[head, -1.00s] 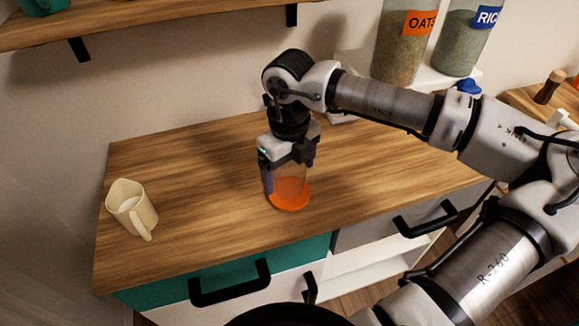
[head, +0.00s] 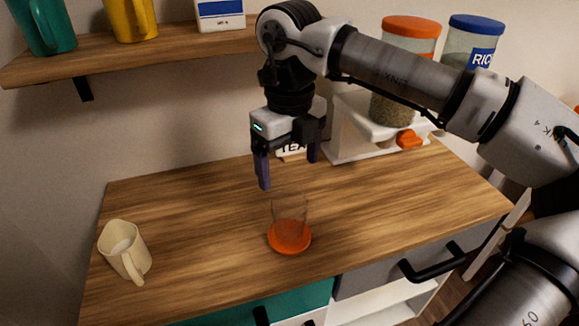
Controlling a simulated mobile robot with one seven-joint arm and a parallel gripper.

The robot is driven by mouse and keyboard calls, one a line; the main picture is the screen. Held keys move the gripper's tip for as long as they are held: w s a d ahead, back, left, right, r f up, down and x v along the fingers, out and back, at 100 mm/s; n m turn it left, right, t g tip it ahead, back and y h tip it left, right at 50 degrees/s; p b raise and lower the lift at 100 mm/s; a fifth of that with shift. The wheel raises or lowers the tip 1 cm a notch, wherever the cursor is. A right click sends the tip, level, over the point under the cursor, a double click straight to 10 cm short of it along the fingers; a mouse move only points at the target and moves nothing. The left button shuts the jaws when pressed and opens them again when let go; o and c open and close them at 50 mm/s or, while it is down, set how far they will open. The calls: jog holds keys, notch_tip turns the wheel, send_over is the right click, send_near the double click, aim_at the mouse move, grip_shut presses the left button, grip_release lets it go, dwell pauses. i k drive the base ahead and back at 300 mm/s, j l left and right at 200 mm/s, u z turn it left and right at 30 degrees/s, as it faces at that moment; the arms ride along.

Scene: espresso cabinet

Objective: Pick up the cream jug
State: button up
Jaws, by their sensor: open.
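The cream jug (head: 124,250) is a cream-coloured jug with a handle and pale contents. It stands upright near the left front of the wooden cabinet top. My gripper (head: 288,174) points down over the middle of the cabinet top, its two dark fingers apart with nothing between them. It is well to the right of the jug and higher than it.
A clear glass with an orange base (head: 289,236) stands on the cabinet top (head: 200,215) below my gripper. A white dispenser stand (head: 350,125) with jars is at the back right. A shelf (head: 95,58) with a teal mug (head: 42,25) and yellow mug (head: 131,18) hangs above.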

aim_at(121, 242)
jog(key=u, duration=1)
